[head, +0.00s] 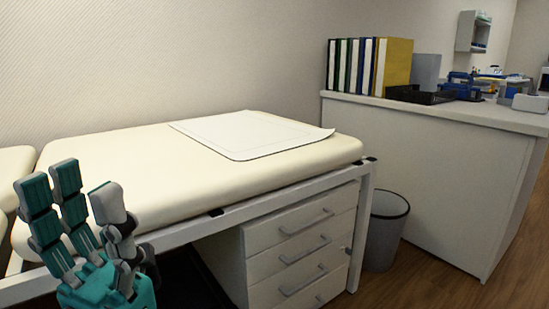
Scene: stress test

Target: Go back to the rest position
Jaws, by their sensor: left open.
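My left gripper (82,205) is at the lower left of the head view. Its teal and grey fingers point up and stand apart, with nothing between them. It is in front of the near left side of a cream padded exam table (110,160) and overlaps its edge in the picture. I cannot tell the gap between them. My right gripper does not show.
A white sheet (250,135) lies on the padded table. A white drawer unit (300,245) stands under it, with a grey bin (385,232) to its right. A white counter (430,150) at the right holds upright binders (370,65). Wooden floor (425,285) shows at the lower right.

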